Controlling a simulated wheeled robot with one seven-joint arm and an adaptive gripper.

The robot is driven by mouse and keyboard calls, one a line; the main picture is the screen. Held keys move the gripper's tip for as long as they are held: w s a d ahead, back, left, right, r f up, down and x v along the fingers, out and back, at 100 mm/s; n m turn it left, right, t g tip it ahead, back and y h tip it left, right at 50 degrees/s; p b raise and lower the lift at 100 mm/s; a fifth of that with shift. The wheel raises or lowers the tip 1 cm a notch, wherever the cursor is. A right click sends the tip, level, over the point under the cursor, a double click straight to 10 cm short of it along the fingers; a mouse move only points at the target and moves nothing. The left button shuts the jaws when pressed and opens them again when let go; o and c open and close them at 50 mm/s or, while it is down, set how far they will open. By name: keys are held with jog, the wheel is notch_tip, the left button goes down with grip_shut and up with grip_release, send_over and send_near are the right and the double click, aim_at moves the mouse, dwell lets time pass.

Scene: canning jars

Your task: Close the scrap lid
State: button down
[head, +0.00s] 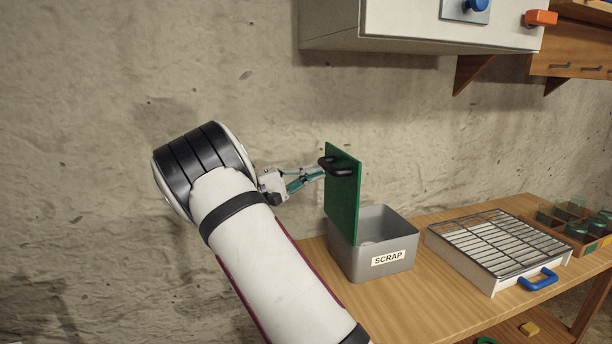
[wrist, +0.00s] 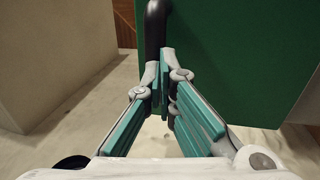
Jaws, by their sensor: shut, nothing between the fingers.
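The scrap bin (head: 372,262) is a grey box labelled SCRAP at the left end of the wooden bench. Its green lid (head: 343,205) stands upright at the bin's left side, so the bin is open at the top. A black handle (head: 336,165) sits near the lid's upper edge. My gripper (head: 322,171) is shut, with its fingertips at the handle on the lid's left face. In the wrist view the shut fingers (wrist: 166,62) point at the black handle (wrist: 154,30), beside the green lid (wrist: 225,55). Nothing shows between the fingers; whether they touch the handle I cannot tell.
A wire rack on a white tray (head: 497,245) with a blue handle (head: 538,280) stands right of the bin. A white cabinet (head: 420,25) hangs above. The stone wall is behind.

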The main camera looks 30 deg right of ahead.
aim_at(342, 162)
dwell(0.3)
jog(key=d+y, duration=0.1)
jog(key=d, duration=0.1)
jog(key=s+d+r+y+p, duration=0.1)
jog(key=d, duration=0.1)
jog(key=s+d+r+t+y, duration=0.1)
jog(key=d+y, duration=0.1)
jog(key=shift+d+r, duration=0.1)
jog(key=shift+d, duration=0.3)
jog(key=s+d+f+t+y, duration=0.1)
jog(key=s+d+f+y, duration=0.1)
jog(key=d+f+y, duration=0.4)
jog(key=s+d+f+t+y, duration=0.2)
jog(key=d+f+y, duration=0.4)
jog(key=d, duration=0.7)
jog(key=shift+s+f+t+p, duration=0.15)
jog(key=shift+s+t+p, duration=0.25)
jog(key=shift+s, duration=0.3)
jog(key=v, duration=1.2)
jog(key=shift+d, duration=0.15)
